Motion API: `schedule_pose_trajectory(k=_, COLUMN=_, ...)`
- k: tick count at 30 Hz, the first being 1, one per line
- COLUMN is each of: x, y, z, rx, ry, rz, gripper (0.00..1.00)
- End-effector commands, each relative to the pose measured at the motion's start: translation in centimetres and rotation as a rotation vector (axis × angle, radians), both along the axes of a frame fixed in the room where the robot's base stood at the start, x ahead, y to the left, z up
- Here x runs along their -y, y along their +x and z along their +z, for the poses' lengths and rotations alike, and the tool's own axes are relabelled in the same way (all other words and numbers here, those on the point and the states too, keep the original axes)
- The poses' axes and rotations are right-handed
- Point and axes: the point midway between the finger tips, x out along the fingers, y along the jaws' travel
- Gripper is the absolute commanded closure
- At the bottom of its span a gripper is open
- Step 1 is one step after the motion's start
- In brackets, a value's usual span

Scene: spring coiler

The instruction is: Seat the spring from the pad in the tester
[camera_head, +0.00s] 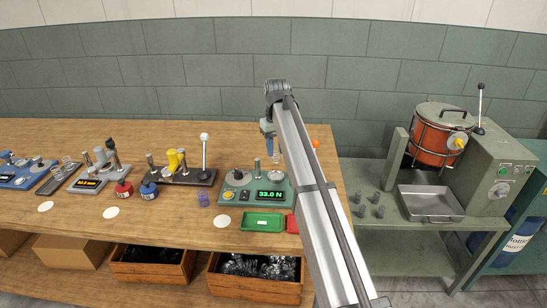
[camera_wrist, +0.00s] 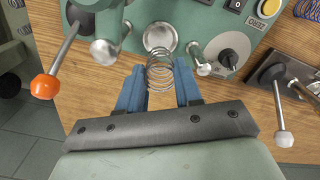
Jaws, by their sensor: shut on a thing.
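The spring, a bare silver coil, sits between the blue fingers of my gripper (camera_wrist: 160,88) in the wrist view. My gripper is shut on the spring (camera_wrist: 160,72). The green tester (camera_wrist: 80,12) lies beyond, and its round metal seat (camera_wrist: 159,37) shows just past the spring's far end. Whether the spring touches the seat I cannot tell. In the head view my gripper (camera_head: 270,146) hangs above the back of the tester (camera_head: 230,198), whose display reads 33.0 N. White round pads lie along the bench front; the nearest pad (camera_head: 222,220) is bare.
An orange-ball lever (camera_wrist: 45,86) stands left of my gripper in the wrist view. A blue spring (camera_head: 203,199) stands left of the tester. A lever stand (camera_head: 195,177) is to the left.

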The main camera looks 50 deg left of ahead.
Motion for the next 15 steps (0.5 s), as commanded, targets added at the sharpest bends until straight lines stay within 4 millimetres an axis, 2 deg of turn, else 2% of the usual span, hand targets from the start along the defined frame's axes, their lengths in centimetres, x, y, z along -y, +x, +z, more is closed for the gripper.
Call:
schedule_pose_trajectory(k=8, x=0.2, y=-0.2, z=-0.4, rx=-0.002, ry=-0.003, rz=0.051, gripper=0.83)
schedule_pose_trajectory(k=15, x=0.2, y=-0.2, z=-1.9, rx=-0.002, ry=-0.003, rz=0.05, gripper=0.83)
